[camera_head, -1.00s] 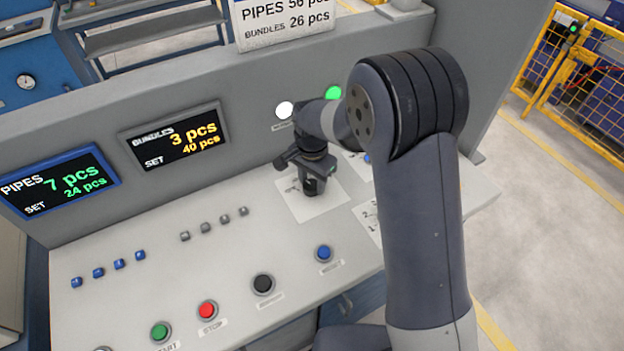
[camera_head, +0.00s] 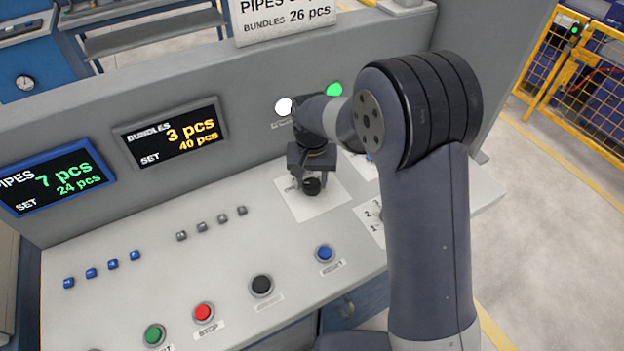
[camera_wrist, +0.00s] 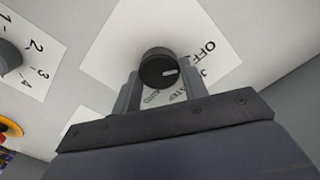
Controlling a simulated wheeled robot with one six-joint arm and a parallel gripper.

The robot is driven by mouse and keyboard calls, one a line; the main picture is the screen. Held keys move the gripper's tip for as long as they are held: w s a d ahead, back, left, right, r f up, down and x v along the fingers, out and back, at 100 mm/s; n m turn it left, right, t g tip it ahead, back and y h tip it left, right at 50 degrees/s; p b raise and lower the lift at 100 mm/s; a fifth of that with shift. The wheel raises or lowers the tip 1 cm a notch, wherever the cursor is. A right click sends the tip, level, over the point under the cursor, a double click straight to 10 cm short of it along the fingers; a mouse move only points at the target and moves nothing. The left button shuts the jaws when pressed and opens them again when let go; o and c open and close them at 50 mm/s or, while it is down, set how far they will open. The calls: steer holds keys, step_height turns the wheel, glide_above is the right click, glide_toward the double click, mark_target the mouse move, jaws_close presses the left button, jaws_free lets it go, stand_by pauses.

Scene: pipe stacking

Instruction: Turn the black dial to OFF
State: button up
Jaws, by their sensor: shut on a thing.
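The black dial (camera_wrist: 157,72) sits on a white label plate (camera_wrist: 118,48) and has a white pointer line on its face. In the wrist view the line points to the right, below the printed OFF, which is at the dial's upper right. My gripper (camera_wrist: 160,84) is shut on the dial, with one finger on each side of it. In the head view the dial (camera_head: 312,187) shows just below my gripper (camera_head: 312,170), on the plate (camera_head: 322,208). Other lettering is partly hidden by the gripper.
A second dial (camera_wrist: 9,56) with a numbered plate is at the left in the wrist view. Blue (camera_head: 325,253), black (camera_head: 261,286), red (camera_head: 203,313) and green (camera_head: 154,335) buttons line the console front. The upright display wall (camera_head: 90,140) stands close behind the gripper.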

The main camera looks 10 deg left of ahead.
mark_target(312, 183)
steer(key=shift+n, duration=0.4)
steer(key=o, duration=1)
step_height(312, 183, up, 11)
steer(key=shift+f+b, duration=0.1)
steer(key=shift+b, duration=0.5)
